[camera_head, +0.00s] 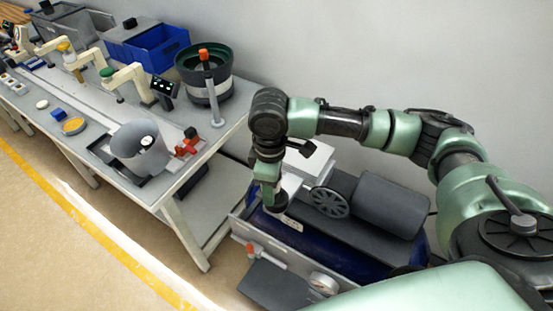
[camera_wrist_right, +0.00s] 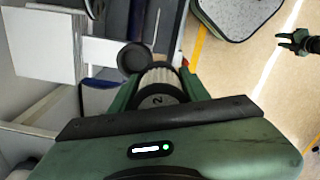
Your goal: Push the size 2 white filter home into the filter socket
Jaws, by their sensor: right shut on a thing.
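My right gripper (camera_wrist_right: 158,88) is shut on the white filter (camera_wrist_right: 160,74), a ribbed white ring with a dark end marked 2. In the head view my right gripper (camera_head: 273,199) points down at the compressor (camera_head: 345,235); the filter cannot be made out there. A dark round opening or cap (camera_wrist_right: 135,59) shows just beside the filter in the right wrist view. I cannot tell if it is the filter socket, or whether the filter touches it. My left gripper (camera_wrist_right: 284,42) shows at the right of the right wrist view, apart from everything, with its fingers spread.
A workbench (camera_head: 215,166) with a bowl feeder (camera_head: 204,62) stands at left. The floor (camera_head: 90,245) in front of it is clear.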

